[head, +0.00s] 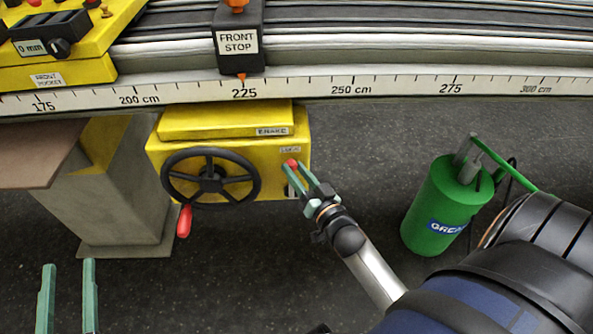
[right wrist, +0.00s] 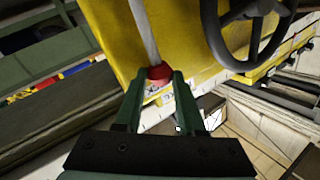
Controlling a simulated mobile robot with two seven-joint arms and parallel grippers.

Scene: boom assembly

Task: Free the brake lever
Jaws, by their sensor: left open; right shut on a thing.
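A yellow brake box (head: 228,135) with a "BRAKE" label hangs under the rail and carries a black handwheel (head: 211,178). A red knob (head: 291,163) is at the box's right side, just below a small label that seems to read "LOCK". My right gripper (head: 298,168) is shut on this knob. In the right wrist view the red knob (right wrist: 160,71) sits between the fingertips, with a grey rod running up from it. A red handle (head: 184,220) hangs below the wheel; I cannot tell which red part is the brake lever. My left gripper (head: 68,265) is open and empty at lower left.
A long rail with a centimetre scale (head: 335,84) runs above the box, with a black "FRONT STOP" block (head: 238,40) on it. A grey pedestal (head: 130,200) stands left of the box. A green grease canister (head: 445,205) stands on the floor to the right.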

